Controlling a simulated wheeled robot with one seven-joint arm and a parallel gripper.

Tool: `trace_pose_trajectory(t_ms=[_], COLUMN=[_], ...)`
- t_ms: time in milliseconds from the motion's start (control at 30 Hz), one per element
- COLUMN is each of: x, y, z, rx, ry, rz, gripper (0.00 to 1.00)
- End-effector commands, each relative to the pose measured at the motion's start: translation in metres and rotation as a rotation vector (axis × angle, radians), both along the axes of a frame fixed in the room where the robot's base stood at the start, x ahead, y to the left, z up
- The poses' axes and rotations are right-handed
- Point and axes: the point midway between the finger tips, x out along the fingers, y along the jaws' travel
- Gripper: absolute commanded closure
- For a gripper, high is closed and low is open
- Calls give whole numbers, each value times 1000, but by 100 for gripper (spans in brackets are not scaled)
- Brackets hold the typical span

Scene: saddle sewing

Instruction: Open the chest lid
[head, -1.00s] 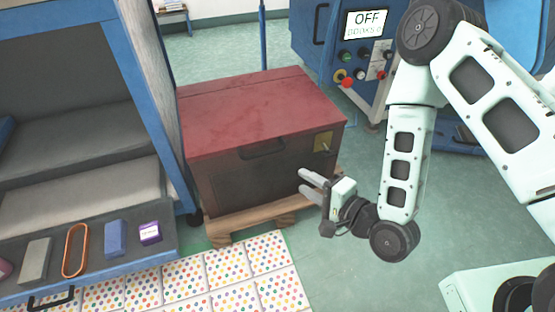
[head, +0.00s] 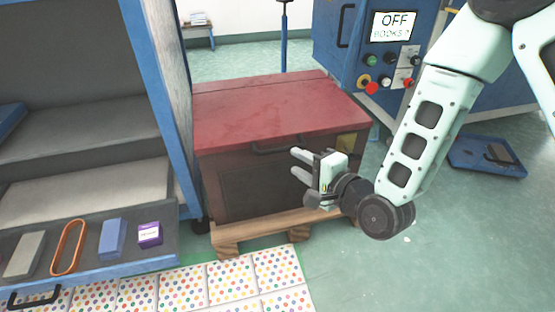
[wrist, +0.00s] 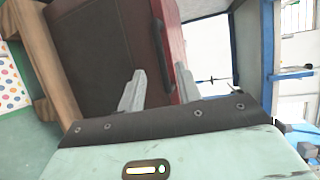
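The chest (head: 250,185) has a dark brown body and a red lid (head: 275,108). The lid is shut. A dark handle (head: 275,148) sits at the lid's front edge, and a brass-coloured plate (head: 347,142) is at the front right. My gripper (head: 298,164) is in front of the chest's front face, a little below the handle. Its two fingers are apart with nothing between them. In the wrist view the open fingers (wrist: 160,90) point at the chest, with the dark handle (wrist: 163,55) and red lid (wrist: 180,45) ahead of them.
The chest stands on a wooden pallet (head: 265,232). At left, a blue-framed shelf unit (head: 150,90) has an open drawer (head: 190,240) holding small items. A blue machine (head: 345,65) stands behind right.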

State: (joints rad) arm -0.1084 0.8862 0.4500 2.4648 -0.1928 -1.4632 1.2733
Motion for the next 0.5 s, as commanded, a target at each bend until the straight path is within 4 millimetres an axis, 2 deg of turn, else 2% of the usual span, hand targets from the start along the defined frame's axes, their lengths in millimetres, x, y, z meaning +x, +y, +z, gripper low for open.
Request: trace_pose_trajectory(t_ms=[100,300,500], x=[20,47,62], y=[16,38,51], z=[-7,-13,-16], rx=[1,1,1], ry=[-4,-3,-1], rz=[0,0,0], gripper=[66,66,66])
